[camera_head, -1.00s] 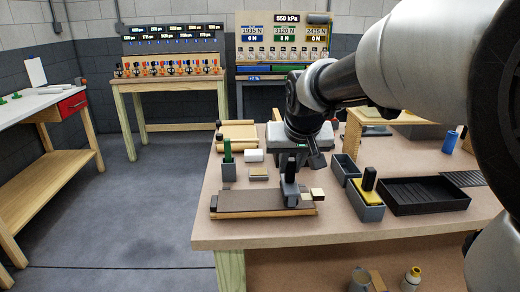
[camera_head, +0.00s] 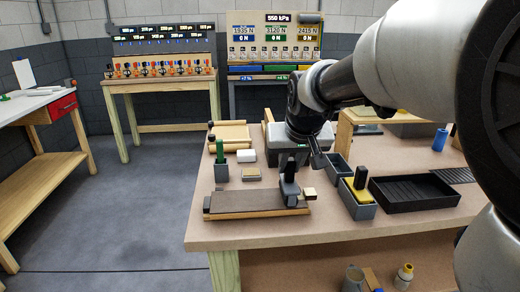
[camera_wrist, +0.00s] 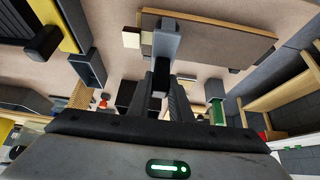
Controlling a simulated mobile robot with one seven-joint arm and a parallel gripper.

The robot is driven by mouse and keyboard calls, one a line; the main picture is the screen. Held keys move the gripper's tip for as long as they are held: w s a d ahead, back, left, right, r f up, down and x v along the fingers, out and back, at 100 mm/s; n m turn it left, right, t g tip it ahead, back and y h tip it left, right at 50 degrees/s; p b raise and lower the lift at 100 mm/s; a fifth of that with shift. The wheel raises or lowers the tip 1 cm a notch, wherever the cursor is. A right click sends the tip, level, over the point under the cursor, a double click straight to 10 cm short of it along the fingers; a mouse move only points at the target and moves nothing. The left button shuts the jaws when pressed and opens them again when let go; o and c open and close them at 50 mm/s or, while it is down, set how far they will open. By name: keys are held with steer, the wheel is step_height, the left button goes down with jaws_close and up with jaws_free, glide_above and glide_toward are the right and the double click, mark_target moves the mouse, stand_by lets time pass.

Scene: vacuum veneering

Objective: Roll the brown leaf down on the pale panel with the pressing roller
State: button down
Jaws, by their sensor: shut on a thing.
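The brown leaf (camera_head: 245,201) lies flat along the pale panel (camera_head: 240,216), whose light edge shows beneath it on the bench. The leaf (camera_wrist: 222,46) also shows in the wrist view. The pressing roller (camera_head: 289,194), a grey block-like head with a dark handle, stands upright at the leaf's right end. My gripper (camera_head: 289,169) is shut on its handle from above. In the wrist view the roller's grey head (camera_wrist: 166,42) overlaps the leaf's left part; its contact face is hidden. My gripper (camera_wrist: 160,90) is partly hidden there by its own housing.
A small pale block (camera_head: 309,193) is close right of the roller. A grey holder with a yellow-topped tool (camera_head: 359,193) and a black tray (camera_head: 414,205) stand farther right. A green-handled tool in a grey cup (camera_head: 220,168) stands behind the panel. The front bench strip is clear.

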steer(key=shift+s+a+f+b, duration=0.1)
steer(key=shift+a+b, duration=0.2)
steer(key=shift+a, duration=2)
steer(key=shift+a+f+b, duration=0.1)
steer(key=shift+a+b, duration=0.2)
steer(key=shift+a, duration=1.95)
steer(key=shift+a+r+b, duration=0.1)
steer(key=shift+a+b, duration=0.45)
steer(key=shift+a, duration=3.55)
steer(key=shift+d, duration=1.6)
steer(key=shift+d+r+p, duration=0.1)
steer(key=shift+d+p, duration=0.45)
steer(key=shift+d, duration=2.75)
steer(key=shift+d+p, duration=0.45)
steer(key=shift+d, duration=2.3)
steer(key=shift+d+f, duration=0.2)
steer(key=shift+d, duration=1.4)
